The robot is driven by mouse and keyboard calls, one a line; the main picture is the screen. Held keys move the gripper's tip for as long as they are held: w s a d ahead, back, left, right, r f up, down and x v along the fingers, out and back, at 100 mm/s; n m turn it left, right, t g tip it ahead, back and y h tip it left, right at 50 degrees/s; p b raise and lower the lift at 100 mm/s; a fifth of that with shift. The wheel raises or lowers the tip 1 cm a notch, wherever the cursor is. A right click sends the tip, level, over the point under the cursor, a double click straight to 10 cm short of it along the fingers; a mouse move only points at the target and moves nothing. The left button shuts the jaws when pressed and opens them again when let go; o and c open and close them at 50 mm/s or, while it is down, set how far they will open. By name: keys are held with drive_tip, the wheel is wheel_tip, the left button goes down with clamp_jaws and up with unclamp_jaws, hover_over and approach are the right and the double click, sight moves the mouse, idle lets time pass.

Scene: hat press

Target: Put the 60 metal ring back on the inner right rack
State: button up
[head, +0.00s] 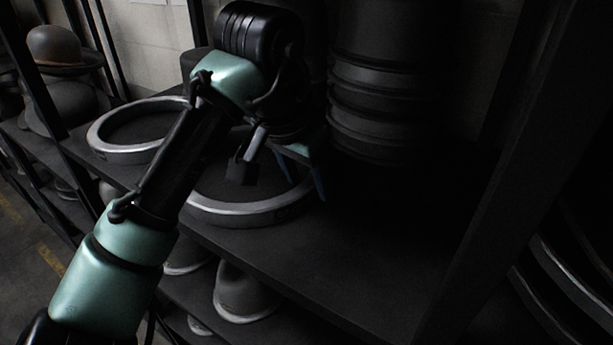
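A grey metal ring (247,214) lies flat on the dark shelf, in the middle of the head view. A second metal ring (122,154) lies to its left, farther along the shelf. My gripper (302,175) points down at the right side of the middle ring, with its bluish fingers spread to either side of the rim. I cannot tell whether the fingers touch the rim. A number on the middle ring's outer wall is too dark to read. My arm hides part of both rings.
A dark stack of cylindrical rings or blocks (385,110) stands behind and to the right of my gripper. A dark rack post (480,190) rises at the right. Hat forms (243,292) sit on the shelf below. The shelf's front right (340,255) is clear.

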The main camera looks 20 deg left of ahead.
drive_tip(key=b+v, duration=0.1)
drive_tip(key=v, duration=0.7)
drive_tip(key=shift+f, duration=0.1)
idle(0.5)
